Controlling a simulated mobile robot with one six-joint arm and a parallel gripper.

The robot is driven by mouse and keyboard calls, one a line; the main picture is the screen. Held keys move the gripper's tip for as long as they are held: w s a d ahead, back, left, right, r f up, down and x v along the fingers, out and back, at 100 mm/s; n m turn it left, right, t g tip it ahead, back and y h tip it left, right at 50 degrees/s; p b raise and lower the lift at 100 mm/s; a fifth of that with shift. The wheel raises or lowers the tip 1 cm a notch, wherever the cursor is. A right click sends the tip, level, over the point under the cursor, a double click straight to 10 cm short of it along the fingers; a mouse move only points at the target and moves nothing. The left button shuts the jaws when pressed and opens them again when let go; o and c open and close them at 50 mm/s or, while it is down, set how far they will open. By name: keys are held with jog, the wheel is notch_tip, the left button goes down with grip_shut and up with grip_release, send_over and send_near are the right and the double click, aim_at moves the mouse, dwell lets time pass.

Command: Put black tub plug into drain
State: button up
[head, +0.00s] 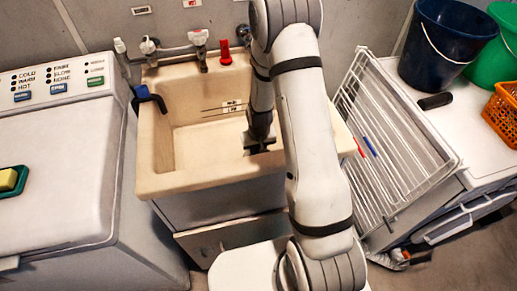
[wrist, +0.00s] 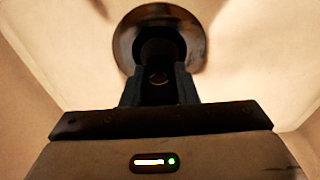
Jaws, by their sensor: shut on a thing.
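The cream tub (head: 190,184) stands in the middle of the head view. My gripper (head: 258,145) reaches down into its basin, and the arm hides the right part of the tub. In the wrist view my gripper (wrist: 158,84) is shut on the black tub plug (wrist: 161,48), whose dark round body shows just beyond the fingertips. The metal drain ring (wrist: 124,42) surrounds the plug in that view. I cannot tell whether the plug is seated in the drain or held just above it. The drain is not clear in the head view.
A washing machine (head: 60,170) stands left of the tub. A white drying rack (head: 395,150) leans on the right, by a dark blue bucket (head: 432,50). Taps and a red handle (head: 225,52) line the tub's back edge. The basin's left part is clear.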

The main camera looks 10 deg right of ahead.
jog(key=shift+f, duration=0.25)
jog(key=o, duration=1)
jog(key=shift+r, duration=0.1)
jog(key=shift+r+p, duration=0.5)
jog(key=s+r, duration=0.5)
jog(key=r, duration=0.7)
jog(key=s+r, duration=0.5)
jog(key=r, duration=0.8)
jog(key=s+r+t, duration=0.1)
jog(key=s+r, duration=0.5)
jog(key=s, duration=0.5)
jog(key=shift+s+d, duration=0.2)
